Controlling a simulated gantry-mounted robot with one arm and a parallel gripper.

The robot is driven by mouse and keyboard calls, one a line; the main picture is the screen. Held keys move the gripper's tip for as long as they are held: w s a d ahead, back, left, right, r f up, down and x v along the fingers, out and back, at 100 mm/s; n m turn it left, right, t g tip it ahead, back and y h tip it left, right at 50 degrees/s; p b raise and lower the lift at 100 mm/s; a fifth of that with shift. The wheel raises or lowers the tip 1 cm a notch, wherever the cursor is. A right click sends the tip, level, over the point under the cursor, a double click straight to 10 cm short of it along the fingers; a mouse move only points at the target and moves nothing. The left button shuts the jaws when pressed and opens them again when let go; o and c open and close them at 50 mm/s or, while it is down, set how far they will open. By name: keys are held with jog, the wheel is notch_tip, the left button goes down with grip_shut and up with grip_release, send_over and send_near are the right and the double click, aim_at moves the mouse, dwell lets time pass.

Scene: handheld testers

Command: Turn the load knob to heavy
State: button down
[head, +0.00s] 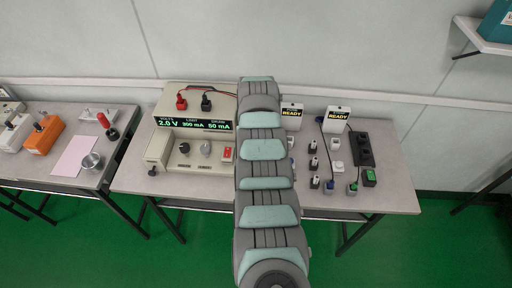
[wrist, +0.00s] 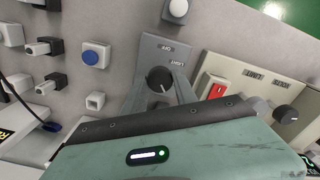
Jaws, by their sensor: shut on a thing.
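The load knob (wrist: 158,76) is black and round, on a grey box (wrist: 152,48) in the wrist view. Markings are printed on the box face above and right of the knob; one seems to read "LIGHT", the other is too small to read surely. The knob's pale pointer mark is small, and I cannot tell exactly where it points. My gripper (wrist: 161,90) is at the knob, its grey fingers on either side, shut on it. In the head view my arm covers the gripper and this box.
A beige unit with a red switch (wrist: 217,88) and dark knob (wrist: 287,113) stands close at right. A blue-buttoned block (wrist: 92,56) and small plugs are at left. In the head view, a display unit (head: 197,105) stands left of my arm and a black power strip (head: 361,149) right.

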jog(key=m+p, duration=0.1)
jog(key=m, duration=0.3)
jog(key=shift+m, duration=1.8)
jog(key=c, duration=1)
grip_release()
jog(key=shift+o, duration=0.2)
notch_tip(320, 180, up, 11)
jog(key=p, duration=0.2)
jog(key=shift+p, duration=0.4)
jog(key=shift+f, duration=0.1)
